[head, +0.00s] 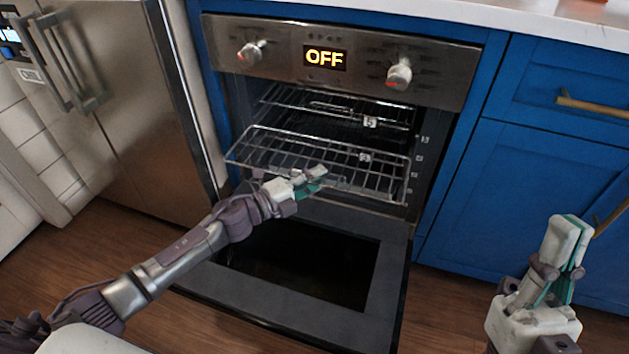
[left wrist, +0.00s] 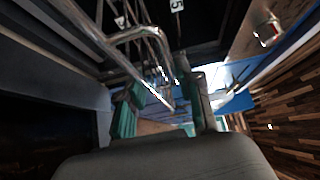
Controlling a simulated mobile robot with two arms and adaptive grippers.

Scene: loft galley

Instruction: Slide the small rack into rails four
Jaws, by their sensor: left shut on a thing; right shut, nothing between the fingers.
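A wire rack (head: 280,150) sticks out of the open oven (head: 330,62) above its lowered door. My left gripper (head: 312,180) is at this rack's front edge, near the middle, and is shut on it. In the left wrist view the gripper's teal-padded fingers (left wrist: 160,118) sit by the rack's metal bars (left wrist: 140,36); the exact grip point is partly hidden. A second wire rack (head: 335,105) sits higher and deeper inside, near a tag reading 5 (head: 370,122). A lower tag (head: 365,157) is too small to read surely. My right gripper (head: 572,240) is shut and empty, right of the oven.
The oven door (head: 290,312) is folded down in front, below my left arm. Blue cabinets (head: 545,150) with brass handles stand to the right, a steel fridge (head: 120,110) to the left. Small markings (head: 420,140) run down the oven's right inner side. The display reads OFF.

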